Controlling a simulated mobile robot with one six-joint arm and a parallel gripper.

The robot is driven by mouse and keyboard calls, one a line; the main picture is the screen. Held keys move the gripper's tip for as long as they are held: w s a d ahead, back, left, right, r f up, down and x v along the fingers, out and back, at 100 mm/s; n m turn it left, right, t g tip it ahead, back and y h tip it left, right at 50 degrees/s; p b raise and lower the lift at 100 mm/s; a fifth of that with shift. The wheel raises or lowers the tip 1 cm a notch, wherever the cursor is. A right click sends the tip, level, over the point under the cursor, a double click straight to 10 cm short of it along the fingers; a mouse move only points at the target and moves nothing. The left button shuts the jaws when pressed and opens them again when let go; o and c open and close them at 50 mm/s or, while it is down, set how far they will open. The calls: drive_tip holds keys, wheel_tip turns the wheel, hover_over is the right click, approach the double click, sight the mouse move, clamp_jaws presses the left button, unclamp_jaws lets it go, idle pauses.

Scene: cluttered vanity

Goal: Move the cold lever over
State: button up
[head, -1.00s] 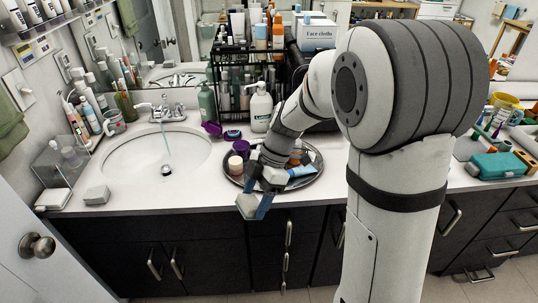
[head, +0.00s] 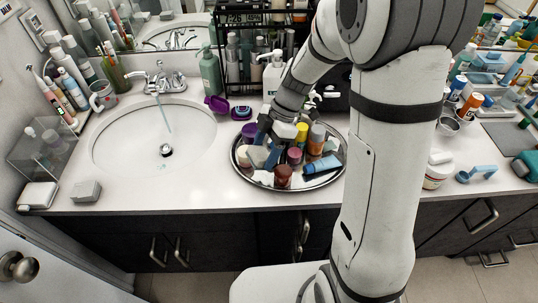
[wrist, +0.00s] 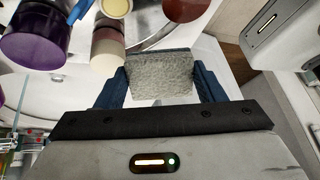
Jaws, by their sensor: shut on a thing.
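The chrome faucet (head: 160,79) stands behind the white sink basin (head: 125,135) at the left. It has a lever on each side; the right lever (head: 178,79) looks small, and no hot or cold mark is readable. A thin stream of water (head: 163,112) falls from the spout toward the drain. My gripper (head: 265,152) is over the round tray (head: 240,170), right of the sink and well apart from the faucet. In the wrist view my gripper (wrist: 160,82) is shut on a rough grey block (wrist: 160,75), like a pumice stone.
Jars and tubes crowd the tray around my gripper. A purple cup (head: 216,104) and a pump bottle (head: 272,75) stand behind it, and a green bottle (head: 210,73) stands right of the faucet. The counter's front left is mostly clear, with a small grey box (head: 86,191).

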wheel_tip(320, 180, down, 6)
drive_tip(key=shift+r+p, duration=0.1)
drive_tip(key=shift+p, duration=0.2)
drive_tip(key=o, duration=0.6)
drive_tip(key=shift+s, duration=0.1)
drive_tip(key=shift+r, duration=0.15)
drive_tip(key=b+v, duration=0.2)
drive_tip(key=v, duration=0.9)
drive_tip(key=shift+s+d+r+m+t+h, duration=0.8)
drive_tip(key=shift+s+d+r+m+t, duration=0.35)
drive_tip(key=shift+s+m, duration=1.95)
drive_tip(key=shift+s+d+r+m+t+h, duration=1.1)
drive_tip(key=shift+s+m, duration=0.95)
drive_tip(key=shift+m, duration=2.1)
drive_tip(key=shift+s+d+r+m+t+h, duration=0.5)
drive_tip(key=shift+s+d+r+m+t, duration=0.65)
drive_tip(key=shift+s+m, duration=1.95)
drive_tip(key=shift+w+d+r+m+g, duration=0.1)
drive_tip(key=shift+w+d+m+g, duration=0.25)
drive_tip(key=shift+w+m, duration=0.25)
